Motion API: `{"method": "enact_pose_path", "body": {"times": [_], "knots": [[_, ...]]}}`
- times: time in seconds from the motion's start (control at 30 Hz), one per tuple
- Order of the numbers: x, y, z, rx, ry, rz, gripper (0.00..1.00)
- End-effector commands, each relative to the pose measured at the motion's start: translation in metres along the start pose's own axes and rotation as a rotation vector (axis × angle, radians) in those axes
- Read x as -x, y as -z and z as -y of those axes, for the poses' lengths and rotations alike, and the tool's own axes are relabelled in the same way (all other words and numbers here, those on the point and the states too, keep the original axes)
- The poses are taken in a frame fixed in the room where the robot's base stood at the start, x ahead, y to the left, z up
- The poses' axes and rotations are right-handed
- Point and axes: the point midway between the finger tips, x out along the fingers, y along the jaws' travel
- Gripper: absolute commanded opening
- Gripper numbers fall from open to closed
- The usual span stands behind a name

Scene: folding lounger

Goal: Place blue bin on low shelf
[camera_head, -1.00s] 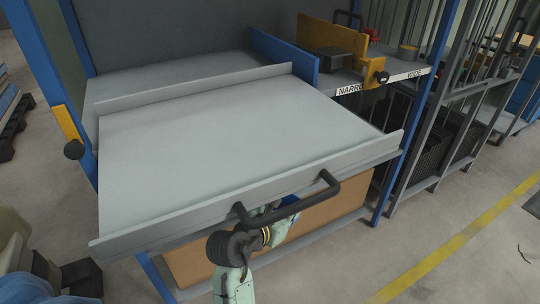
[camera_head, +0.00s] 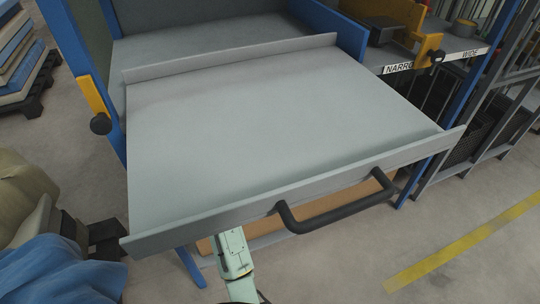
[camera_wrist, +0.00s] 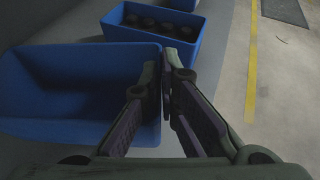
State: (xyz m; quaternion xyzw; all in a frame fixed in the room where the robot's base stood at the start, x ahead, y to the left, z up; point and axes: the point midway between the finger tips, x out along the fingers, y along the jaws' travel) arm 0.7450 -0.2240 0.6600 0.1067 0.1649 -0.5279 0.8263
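An empty-looking blue bin (camera_wrist: 60,85) fills the left of the wrist view, close to the camera. My gripper (camera_wrist: 165,68) is at its right wall, one finger on the inner side and one on the outer side. The fingertips are close together and appear shut on that wall; the contact itself is hidden by the fingers. In the head view the gripper and bin are hidden beneath the grey pull-out tray (camera_head: 250,130); only part of my arm shows below its front edge.
A second blue bin (camera_wrist: 118,22) with dark round items stands beyond the first. A black handle (camera_head: 340,210) juts from the tray's front. Brown board shows under the tray. A beige and blue heap (camera_head: 60,265) lies at left. Open floor with a yellow line (camera_head: 450,250) lies at right.

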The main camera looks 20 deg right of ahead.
Motion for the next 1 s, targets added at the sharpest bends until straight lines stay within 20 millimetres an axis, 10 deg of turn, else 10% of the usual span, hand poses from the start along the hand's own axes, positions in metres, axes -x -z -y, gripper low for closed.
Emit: {"method": "enact_pose_path", "body": {"times": [0.8,1.0], "knots": [[-0.015,0.036,-0.016,0.0,0.001,-0.001,0.0],[-0.015,0.036,-0.016,-0.001,0.001,-0.001,0.15]]}}
